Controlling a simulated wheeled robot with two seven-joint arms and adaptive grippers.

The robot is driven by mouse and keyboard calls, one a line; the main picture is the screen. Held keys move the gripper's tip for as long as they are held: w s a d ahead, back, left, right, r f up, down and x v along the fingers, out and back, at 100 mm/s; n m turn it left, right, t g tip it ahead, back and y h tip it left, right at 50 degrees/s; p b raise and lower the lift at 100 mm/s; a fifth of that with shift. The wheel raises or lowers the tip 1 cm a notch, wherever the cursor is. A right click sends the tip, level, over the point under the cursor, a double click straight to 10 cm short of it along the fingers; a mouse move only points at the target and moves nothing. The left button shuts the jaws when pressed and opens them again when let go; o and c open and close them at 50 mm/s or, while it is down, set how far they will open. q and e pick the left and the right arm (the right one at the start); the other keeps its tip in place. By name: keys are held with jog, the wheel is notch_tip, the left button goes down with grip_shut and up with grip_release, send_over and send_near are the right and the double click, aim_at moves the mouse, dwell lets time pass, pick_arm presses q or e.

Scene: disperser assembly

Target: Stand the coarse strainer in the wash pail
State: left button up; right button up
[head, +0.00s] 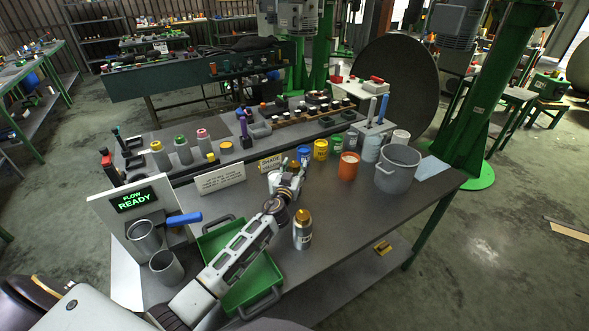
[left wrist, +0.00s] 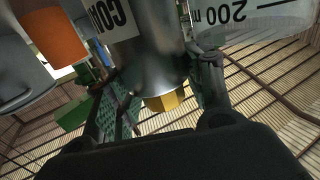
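The wash pail appears to be the grey open pail (head: 397,170) on the right of the table; a grey pail also shows at the left edge of the left wrist view (left wrist: 22,75). A blue handle (head: 184,219) sticks out beside a metal cup (head: 144,238) at the left. My left gripper (head: 291,178) is over the middle of the table, well left of the pail. In the left wrist view its fingers (left wrist: 155,95) stand apart. My right gripper is out of view.
A green tray (head: 262,278) lies under the arm. An orange pot (head: 348,167) stands left of the pail. The table's front right is clear.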

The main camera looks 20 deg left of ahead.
pick_arm(q)
jog(key=o, duration=0.4)
jog(key=shift+r, duration=0.2)
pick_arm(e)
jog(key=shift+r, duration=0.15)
pick_arm(q)
jog(key=shift+s+d+f, duration=0.1)
jog(key=shift+s, duration=0.6)
jog(key=shift+s+d, duration=0.15)
jog(key=shift+s, duration=0.95)
jog(key=shift+s+d, duration=0.1)
jog(key=shift+s, duration=0.6)
jog(key=b, duration=0.2)
send_near(293, 171)
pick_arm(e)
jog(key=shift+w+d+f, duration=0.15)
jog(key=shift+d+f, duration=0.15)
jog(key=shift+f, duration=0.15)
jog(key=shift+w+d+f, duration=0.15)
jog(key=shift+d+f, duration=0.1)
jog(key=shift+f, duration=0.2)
